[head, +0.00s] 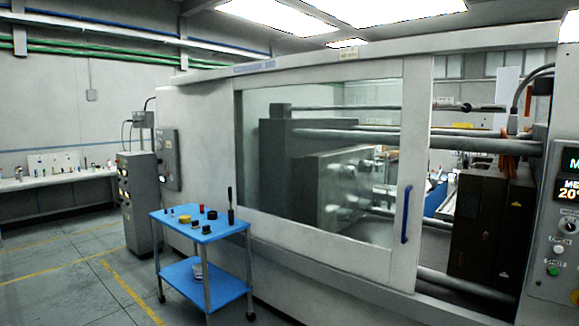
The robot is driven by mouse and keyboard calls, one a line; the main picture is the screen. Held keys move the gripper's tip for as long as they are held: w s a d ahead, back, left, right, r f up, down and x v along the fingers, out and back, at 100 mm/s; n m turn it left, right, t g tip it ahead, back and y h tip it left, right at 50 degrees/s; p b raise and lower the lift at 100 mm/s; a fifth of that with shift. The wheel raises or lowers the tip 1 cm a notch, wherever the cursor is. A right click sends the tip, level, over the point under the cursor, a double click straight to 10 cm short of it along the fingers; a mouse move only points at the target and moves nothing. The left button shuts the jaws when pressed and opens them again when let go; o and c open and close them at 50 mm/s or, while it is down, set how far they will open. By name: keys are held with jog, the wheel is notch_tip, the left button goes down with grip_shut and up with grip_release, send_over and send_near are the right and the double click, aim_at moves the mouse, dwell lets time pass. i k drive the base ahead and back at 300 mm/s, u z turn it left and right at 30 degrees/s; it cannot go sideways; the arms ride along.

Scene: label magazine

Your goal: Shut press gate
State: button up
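The press gate (417,150) is a grey sliding frame with a large clear window (300,205) on the front of the moulding press. A blue vertical handle (406,215) sits on its right upright. The gate stands partly open: to the right of its upright there is an open gap through which the dark machine block (490,225) and the tie bars (480,145) show directly. My gripper is not in view.
A blue two-shelf cart (199,226) with small parts and an upright dark tool stands before the press at left. A control panel (562,225) is at the right edge. A grey cabinet (139,200) and a long bench (55,176) are farther left. Floor at lower left is clear.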

aim_at(396, 268)
jog(key=z, duration=0.1)
jog(key=i, duration=0.95)
jog(key=u, duration=0.05)
